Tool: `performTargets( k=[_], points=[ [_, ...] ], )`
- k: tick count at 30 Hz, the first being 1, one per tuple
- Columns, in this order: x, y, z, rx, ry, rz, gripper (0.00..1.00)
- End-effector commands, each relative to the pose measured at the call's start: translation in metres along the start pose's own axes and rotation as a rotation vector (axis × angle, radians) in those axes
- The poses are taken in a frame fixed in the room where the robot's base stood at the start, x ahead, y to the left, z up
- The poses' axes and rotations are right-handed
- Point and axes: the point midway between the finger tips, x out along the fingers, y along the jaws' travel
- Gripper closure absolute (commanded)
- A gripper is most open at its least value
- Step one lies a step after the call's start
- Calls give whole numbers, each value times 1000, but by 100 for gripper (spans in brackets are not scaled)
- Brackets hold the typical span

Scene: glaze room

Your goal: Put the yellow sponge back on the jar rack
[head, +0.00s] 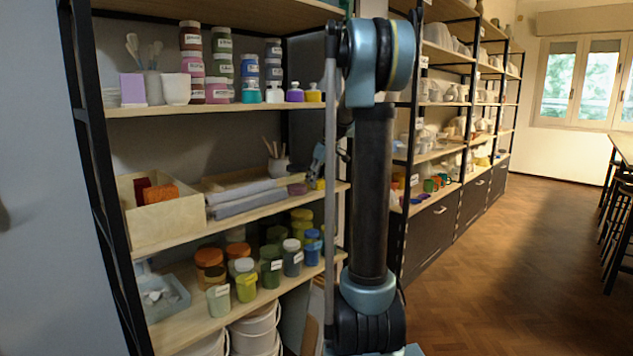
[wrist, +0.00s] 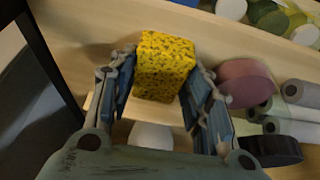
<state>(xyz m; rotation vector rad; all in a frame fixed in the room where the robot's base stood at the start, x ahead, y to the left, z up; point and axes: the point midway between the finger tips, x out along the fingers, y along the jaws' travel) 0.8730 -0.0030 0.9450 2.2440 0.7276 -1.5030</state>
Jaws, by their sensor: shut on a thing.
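The yellow sponge (wrist: 165,65), speckled with dark pores, sits between the two fingers of my gripper (wrist: 160,88) in the wrist view. The fingers are shut on its sides. In the head view the sponge shows as a small yellow patch (head: 319,184) at the right end of the middle shelf, below my gripper (head: 318,165), mostly hidden by my arm. The shelving rack (head: 250,308) carries jars on its lower and upper shelves. I cannot tell whether the sponge touches a shelf.
A pink round piece (wrist: 245,82) lies close right of my gripper, with grey rolls (wrist: 302,93) beyond it. A wooden box (head: 165,222) and long grey rolls (head: 245,200) fill the middle shelf. A cup with tools (head: 278,167) stands behind. A black post (head: 100,160) bounds the rack's left.

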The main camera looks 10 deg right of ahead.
Motion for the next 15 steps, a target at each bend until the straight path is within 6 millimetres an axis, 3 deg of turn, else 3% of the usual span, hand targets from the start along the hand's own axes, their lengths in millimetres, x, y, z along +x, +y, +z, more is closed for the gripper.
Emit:
performTargets(
  k=[9,10,12,15],
  points=[
    [2,0,1,0,0,0,81],
    [2,0,1,0,0,0,48],
    [2,0,1,0,0,0,35],
    [2,0,1,0,0,0,35]
  ],
)
